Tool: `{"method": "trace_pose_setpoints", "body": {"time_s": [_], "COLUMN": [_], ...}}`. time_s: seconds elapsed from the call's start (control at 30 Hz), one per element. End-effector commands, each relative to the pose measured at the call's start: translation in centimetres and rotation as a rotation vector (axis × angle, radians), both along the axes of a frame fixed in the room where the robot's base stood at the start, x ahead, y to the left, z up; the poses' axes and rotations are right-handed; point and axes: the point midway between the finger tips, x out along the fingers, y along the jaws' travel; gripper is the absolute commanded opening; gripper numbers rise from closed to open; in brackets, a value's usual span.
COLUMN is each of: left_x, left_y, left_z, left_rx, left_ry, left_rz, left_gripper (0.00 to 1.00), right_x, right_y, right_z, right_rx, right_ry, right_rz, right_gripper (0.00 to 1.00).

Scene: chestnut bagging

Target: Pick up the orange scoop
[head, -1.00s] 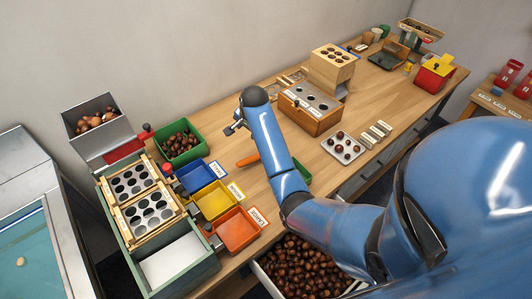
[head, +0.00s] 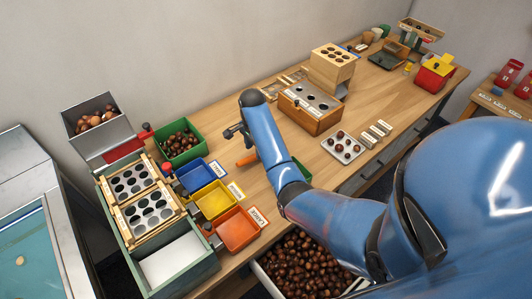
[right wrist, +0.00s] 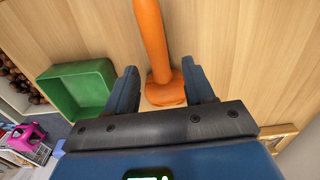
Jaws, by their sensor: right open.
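The orange scoop (head: 247,160) lies on the wooden table, mostly hidden behind my right arm in the head view. In the right wrist view, the scoop (right wrist: 152,40) shows as a long orange shaft with a wider rounded end nearer the gripper. My right gripper (head: 236,131) is over the table near the scoop. In the right wrist view its two fingers (right wrist: 160,70) are apart, with the scoop seen in the gap between them. Nothing is gripped. I cannot tell the exact height above the scoop. My left gripper is not in view.
A green tray (right wrist: 57,79) stands beside the scoop. Blue, yellow and orange (head: 238,246) bins stand left of my arm. A green bin of chestnuts (head: 198,137) is behind them. A wooden box with holes (head: 309,121) stands at the back.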

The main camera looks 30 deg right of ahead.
Motion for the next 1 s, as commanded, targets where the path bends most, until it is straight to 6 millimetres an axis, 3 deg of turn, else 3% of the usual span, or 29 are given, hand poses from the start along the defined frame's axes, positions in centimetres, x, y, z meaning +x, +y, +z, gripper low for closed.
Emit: {"method": "trace_pose_setpoints", "body": {"time_s": [0.33, 0.67, 1.0], "left_x": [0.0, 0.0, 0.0], "left_y": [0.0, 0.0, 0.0], "left_z": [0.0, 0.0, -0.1], "left_rx": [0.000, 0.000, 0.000], "left_ry": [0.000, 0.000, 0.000], "left_rz": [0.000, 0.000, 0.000], "left_gripper": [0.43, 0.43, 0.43], "right_x": [-0.1, -0.1, -0.1], "right_y": [-0.3, -0.3, -0.3], "right_z": [-4.2, -4.8, -4.7], "right_rx": [0.000, 0.000, 0.000], "right_ry": [0.001, 0.000, 0.000], "right_rz": [0.000, 0.000, 0.000], "right_gripper": [0.53, 0.53, 0.04]}}
